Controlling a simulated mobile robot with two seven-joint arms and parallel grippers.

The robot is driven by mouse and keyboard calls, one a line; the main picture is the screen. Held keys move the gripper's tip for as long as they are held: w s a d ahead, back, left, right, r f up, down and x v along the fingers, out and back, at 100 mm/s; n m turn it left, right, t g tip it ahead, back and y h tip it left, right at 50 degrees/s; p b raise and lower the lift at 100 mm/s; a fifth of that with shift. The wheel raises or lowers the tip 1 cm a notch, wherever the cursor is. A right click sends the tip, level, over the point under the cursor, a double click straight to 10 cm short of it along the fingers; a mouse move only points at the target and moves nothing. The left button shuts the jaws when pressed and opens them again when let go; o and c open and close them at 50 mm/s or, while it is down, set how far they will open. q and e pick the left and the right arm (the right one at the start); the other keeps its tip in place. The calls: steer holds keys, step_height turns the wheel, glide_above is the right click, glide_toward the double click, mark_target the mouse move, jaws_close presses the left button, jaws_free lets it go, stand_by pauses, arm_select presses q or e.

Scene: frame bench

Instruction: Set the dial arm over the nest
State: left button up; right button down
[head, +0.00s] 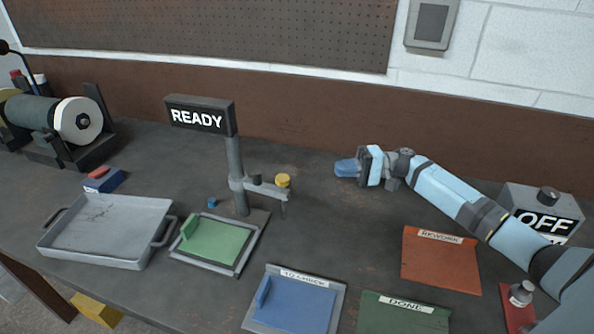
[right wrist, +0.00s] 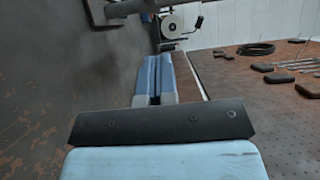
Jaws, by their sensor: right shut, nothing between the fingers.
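The dial arm (head: 262,188) juts from the grey post (head: 236,160) under a READY sign (head: 200,114). It has a yellow knob (head: 283,181) and a thin probe (head: 284,206) hanging at its end. The arm points right, so the probe is over bare bench beside the nest. A green plate with a raised edge (head: 216,240) sits in a grey frame, apparently the nest (head: 243,259), at the post's foot. My right gripper (head: 345,168) is shut and empty, right of the yellow knob and apart from it. Its blue fingers (right wrist: 153,80) are together in the right wrist view.
A grey tray (head: 105,262) stands left of the nest. Blue TO CHECK (head: 300,305), green DONE (head: 400,318) and orange REWORK (head: 440,265) places lie in front. An OFF box (head: 545,212) stands at right. The bench between knob and gripper is clear.

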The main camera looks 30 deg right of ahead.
arm_select(q)
step_height(320, 180, up, 4)
steer(key=p, duration=0.4)
steer(key=shift+s+a+f, duration=0.1)
arm_select(e)
steer(key=s+a+x, duration=0.1)
steer(key=s+x, duration=0.1)
steer(key=x, duration=1.1)
steer(key=shift+s, duration=0.35)
arm_select(q)
steer(key=shift+s+f, duration=0.1)
steer(key=shift+f, duration=0.05)
arm_select(e)
steer(key=shift+r, duration=0.1)
steer(key=shift+a, duration=0.15)
